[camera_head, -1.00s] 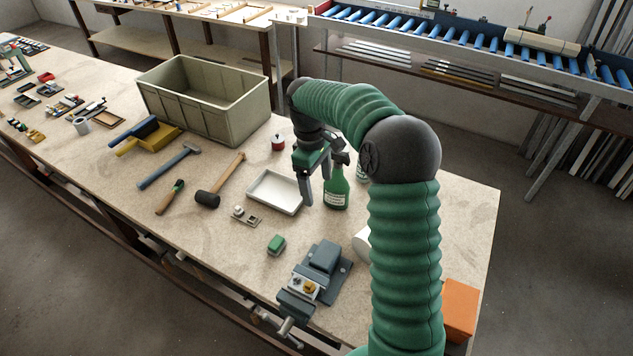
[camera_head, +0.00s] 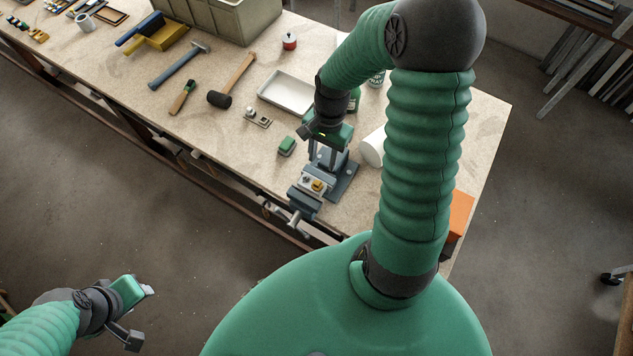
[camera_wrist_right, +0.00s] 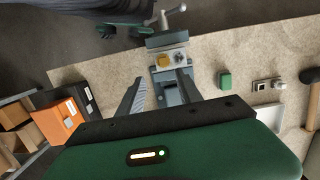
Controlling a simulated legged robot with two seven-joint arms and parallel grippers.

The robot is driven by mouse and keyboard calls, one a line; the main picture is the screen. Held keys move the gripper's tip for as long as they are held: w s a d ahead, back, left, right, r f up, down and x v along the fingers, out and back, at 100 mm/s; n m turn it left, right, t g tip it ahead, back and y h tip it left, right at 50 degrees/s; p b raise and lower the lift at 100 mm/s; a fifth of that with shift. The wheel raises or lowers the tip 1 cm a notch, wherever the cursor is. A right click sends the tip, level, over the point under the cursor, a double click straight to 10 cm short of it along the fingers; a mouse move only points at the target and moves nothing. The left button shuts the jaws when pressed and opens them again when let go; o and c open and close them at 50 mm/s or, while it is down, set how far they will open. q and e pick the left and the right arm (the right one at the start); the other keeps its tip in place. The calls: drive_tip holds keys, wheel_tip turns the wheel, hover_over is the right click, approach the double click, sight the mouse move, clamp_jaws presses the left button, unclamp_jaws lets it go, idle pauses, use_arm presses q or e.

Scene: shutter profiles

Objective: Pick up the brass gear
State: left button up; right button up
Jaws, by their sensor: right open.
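The brass gear (camera_head: 317,185) is a small gold-coloured piece on a pale plate on the grey vise (camera_head: 340,181). It also shows in the right wrist view (camera_wrist_right: 163,63), beside a small grey round part (camera_wrist_right: 180,57). My right gripper (camera_head: 328,160) is open and empty above the vise, with its fingers pointing down and the gear ahead of them, apart from them. In the right wrist view the gear sits beyond the gap between the fingers (camera_wrist_right: 161,88). My left gripper (camera_head: 142,313) hangs over the floor at the lower left, away from the bench; its jaw gap is unclear.
A green block (camera_head: 287,145), a small metal fitting (camera_head: 257,117) and a white tray (camera_head: 287,92) lie near the vise. A white cylinder (camera_head: 373,148) and an orange box (camera_wrist_right: 58,118) stand on the other side. A mallet (camera_head: 232,80) lies further left.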

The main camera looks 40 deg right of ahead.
hover_over(317, 182)
drive_tip(key=d, duration=0.2)
drive_tip(key=f, duration=0.5)
drive_tip(key=shift+s+a+f, duration=0.15)
drive_tip(key=shift+a+f, duration=0.1)
drive_tip(key=shift+f, duration=0.05)
drive_tip(key=shift+f+p, duration=0.25)
drive_tip(key=shift+p, duration=0.05)
drive_tip(key=f, duration=0.1)
drive_tip(key=a+f+p, duration=0.1)
drive_tip(key=f, duration=0.1)
drive_tip(key=f+p, duration=0.1)
drive_tip(key=shift+a+f, duration=0.25)
drive_tip(key=shift+w+f, duration=0.2)
drive_tip(key=shift+f, duration=0.05)
drive_tip(key=shift+s+d, duration=0.1)
drive_tip(key=shift+d, duration=0.05)
drive_tip(key=c, duration=0.5)
use_arm(q)
drive_tip(key=shift+d+r, duration=0.2)
drive_tip(key=shift+r, duration=1.2)
use_arm(e)
clamp_jaws()
